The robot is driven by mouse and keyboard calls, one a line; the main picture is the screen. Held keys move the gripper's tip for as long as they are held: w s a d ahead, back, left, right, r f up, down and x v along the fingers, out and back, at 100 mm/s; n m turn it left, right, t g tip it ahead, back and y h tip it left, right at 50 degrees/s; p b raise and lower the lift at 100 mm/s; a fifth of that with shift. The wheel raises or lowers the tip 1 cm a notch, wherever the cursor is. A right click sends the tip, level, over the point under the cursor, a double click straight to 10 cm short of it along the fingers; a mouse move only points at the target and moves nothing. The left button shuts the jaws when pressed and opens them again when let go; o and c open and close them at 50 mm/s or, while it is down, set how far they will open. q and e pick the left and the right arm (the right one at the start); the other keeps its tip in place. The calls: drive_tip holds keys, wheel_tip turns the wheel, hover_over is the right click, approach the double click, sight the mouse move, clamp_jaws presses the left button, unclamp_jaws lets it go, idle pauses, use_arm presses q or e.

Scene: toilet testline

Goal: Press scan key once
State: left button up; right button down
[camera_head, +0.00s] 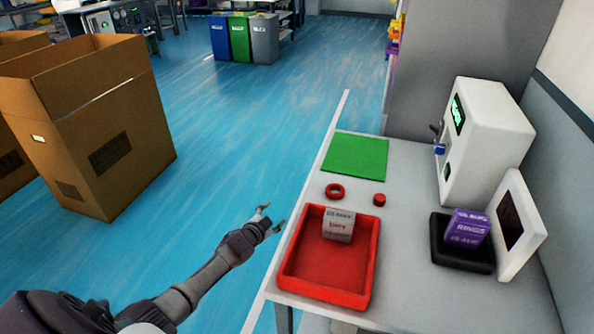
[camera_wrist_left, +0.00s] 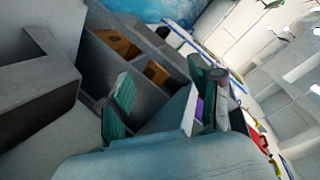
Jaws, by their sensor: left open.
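My left gripper (camera_head: 273,216) is open and empty in the head view. It hangs over the floor just left of the table edge, beside the red tray (camera_head: 289,277), apart from everything on the table. No key with a readable scan label shows. A small red round button-like piece (camera_head: 379,199) sits on the table behind the tray. A white machine (camera_head: 490,135) with a green lit display (camera_head: 457,114) and a small blue part (camera_head: 439,149) stands at the right. The left wrist view is tilted and shows no clear key. My right gripper is not in view.
A grey-white box (camera_head: 338,226) is in the tray. A red ring (camera_head: 335,190) and a green mat (camera_head: 355,157) lie behind. Cardboard boxes (camera_head: 110,135) stand left.

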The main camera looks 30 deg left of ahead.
use_arm(q)
drive_tip(key=s+d+f+n+g+p, duration=0.1)
drive_tip(key=s+d+f+g, duration=0.3)
drive_tip(key=s+f, duration=0.85)
drive_tip(key=s+d+f+n+g+p, duration=0.1)
drive_tip(key=s+d+f+n+g, duration=0.2)
drive_tip(key=s+f, duration=0.95)
drive_tip(key=s+d+f+g, duration=0.2)
drive_tip(key=s+d, duration=0.2)
drive_tip(key=s, duration=0.6)
drive_tip(key=s+d+f+g+h, duration=0.1)
drive_tip(key=s+d+f+g, duration=0.1)
drive_tip(key=s, duration=0.8)
drive_tip(key=s+d+f+g, duration=0.1)
drive_tip(key=s+d+f, duration=0.3)
drive_tip(key=s, duration=0.6)
drive_tip(key=shift+d+f+g+h+p, duration=0.15)
drive_tip(key=shift+d+g+h+p, duration=0.25)
drive_tip(key=shift+d, duration=0.85)
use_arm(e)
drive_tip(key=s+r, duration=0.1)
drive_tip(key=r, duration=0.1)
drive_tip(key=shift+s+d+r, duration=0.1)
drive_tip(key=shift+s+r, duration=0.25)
